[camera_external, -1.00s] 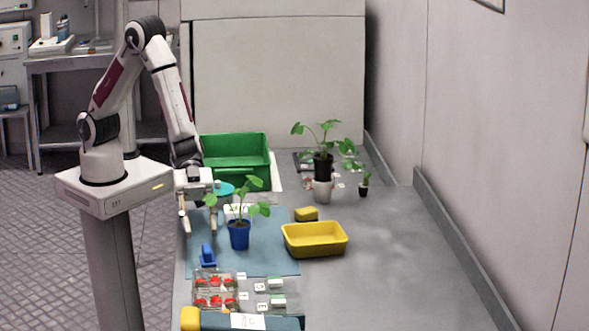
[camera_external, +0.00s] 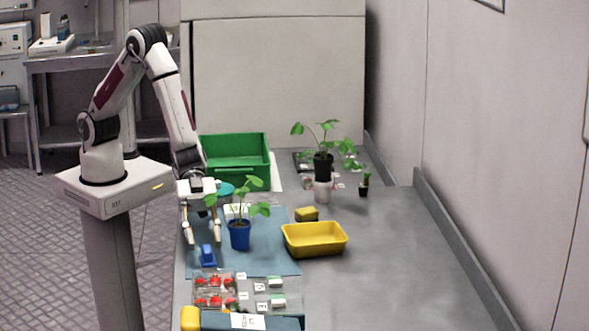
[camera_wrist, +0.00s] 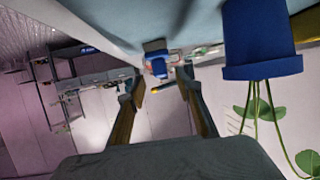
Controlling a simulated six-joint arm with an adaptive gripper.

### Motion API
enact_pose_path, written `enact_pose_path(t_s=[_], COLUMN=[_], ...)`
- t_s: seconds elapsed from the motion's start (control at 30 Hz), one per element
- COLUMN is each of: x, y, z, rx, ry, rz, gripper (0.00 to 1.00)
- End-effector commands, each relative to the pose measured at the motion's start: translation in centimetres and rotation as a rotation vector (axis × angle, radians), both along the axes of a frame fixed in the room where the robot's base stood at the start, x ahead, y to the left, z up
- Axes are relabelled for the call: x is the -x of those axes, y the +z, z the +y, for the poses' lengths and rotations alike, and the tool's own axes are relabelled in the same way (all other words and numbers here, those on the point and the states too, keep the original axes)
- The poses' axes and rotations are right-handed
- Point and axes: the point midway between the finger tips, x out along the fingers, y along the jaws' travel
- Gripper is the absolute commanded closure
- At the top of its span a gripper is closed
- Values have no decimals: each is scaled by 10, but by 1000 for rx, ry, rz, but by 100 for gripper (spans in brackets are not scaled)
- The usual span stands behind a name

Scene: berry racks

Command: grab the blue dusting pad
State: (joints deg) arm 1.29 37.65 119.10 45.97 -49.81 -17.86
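The blue dusting pad (camera_external: 207,256) is a small blue block on the blue-grey mat (camera_external: 268,262), near the mat's left edge. It also shows at the upper middle of the wrist view (camera_wrist: 156,58). My gripper (camera_external: 204,241) is open and empty, its two fingers apart and pointing down, just behind the pad in the external view. In the wrist view my gripper's fingertips (camera_wrist: 161,82) lie either side of the pad's line, with the pad beyond them. The exact gap between fingertips and pad is hard to tell.
A blue pot with a plant (camera_external: 239,235) stands close right of my gripper. A yellow tray (camera_external: 315,250) and yellow sponge (camera_external: 307,214) are farther right. Clear boxes with red berries (camera_external: 215,291) lie in front. A green crate (camera_external: 236,178) is behind. The right side of the table is clear.

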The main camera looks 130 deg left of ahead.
Motion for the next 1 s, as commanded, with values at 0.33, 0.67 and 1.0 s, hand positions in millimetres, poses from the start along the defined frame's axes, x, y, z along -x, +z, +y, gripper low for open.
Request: enact_pose_path(t_s=[0.33,0.67,1.0], x=[-26,-30,-29], y=[-11,-13,-13], z=[-17,-20,-20], rx=[0,0,1], ry=[0,0,0], rz=[0,0,-1], gripper=[65,65,76])
